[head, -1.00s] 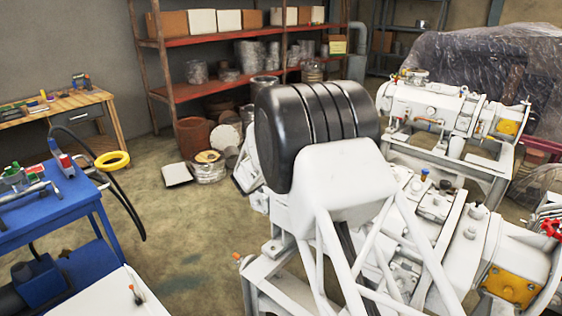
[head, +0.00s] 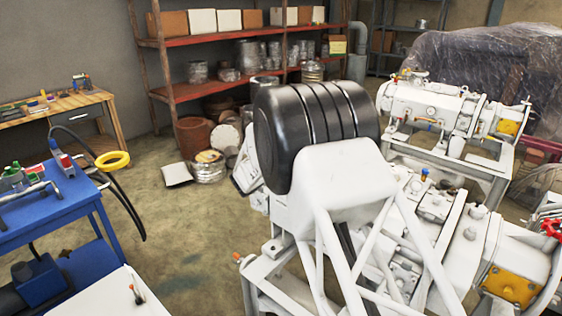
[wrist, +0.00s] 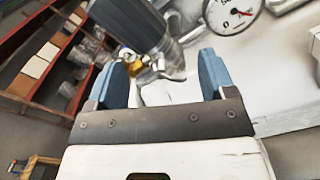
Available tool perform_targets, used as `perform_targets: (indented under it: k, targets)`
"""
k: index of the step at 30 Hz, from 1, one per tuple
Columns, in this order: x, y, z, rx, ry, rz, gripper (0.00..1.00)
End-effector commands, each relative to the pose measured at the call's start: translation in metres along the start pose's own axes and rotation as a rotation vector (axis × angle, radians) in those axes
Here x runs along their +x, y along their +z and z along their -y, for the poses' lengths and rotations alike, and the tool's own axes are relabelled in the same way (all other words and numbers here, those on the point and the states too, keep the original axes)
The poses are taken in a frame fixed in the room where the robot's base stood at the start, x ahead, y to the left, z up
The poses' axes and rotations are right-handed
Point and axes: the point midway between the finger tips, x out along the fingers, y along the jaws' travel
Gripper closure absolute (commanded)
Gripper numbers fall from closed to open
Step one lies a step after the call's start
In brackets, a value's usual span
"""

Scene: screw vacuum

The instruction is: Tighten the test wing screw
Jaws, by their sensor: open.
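My gripper (wrist: 163,62) shows in the wrist view with two blue fingers spread apart. A shiny metal fitting (wrist: 168,66) stands between the fingertips, with gaps to both fingers. It sits at the end of a dark grey cylinder (wrist: 138,22), with a brass-coloured part (wrist: 130,56) beside it near the left finger. I cannot tell for sure which of these parts is the test wing screw. I cannot make out my gripper or the wing screw in the head view.
In the wrist view a round gauge (wrist: 233,12) is close beyond the right finger, above a white surface. The head view shows white pump machinery (head: 455,215) at right, a blue tool table (head: 60,205) at left and red shelves (head: 195,92) behind. Floor between them is open.

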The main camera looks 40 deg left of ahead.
Motion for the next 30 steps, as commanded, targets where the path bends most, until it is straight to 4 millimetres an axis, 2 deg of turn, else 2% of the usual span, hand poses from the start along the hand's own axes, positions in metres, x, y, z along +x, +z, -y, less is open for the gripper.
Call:
perform_targets:
  k: [18,30]
  targets:
    - [-0.067,0.001,-0.001,0.001,0.001,0.0,0.23]
    - [-0.074,0.0,0.0,0.0,0.0,0.0,0.23]
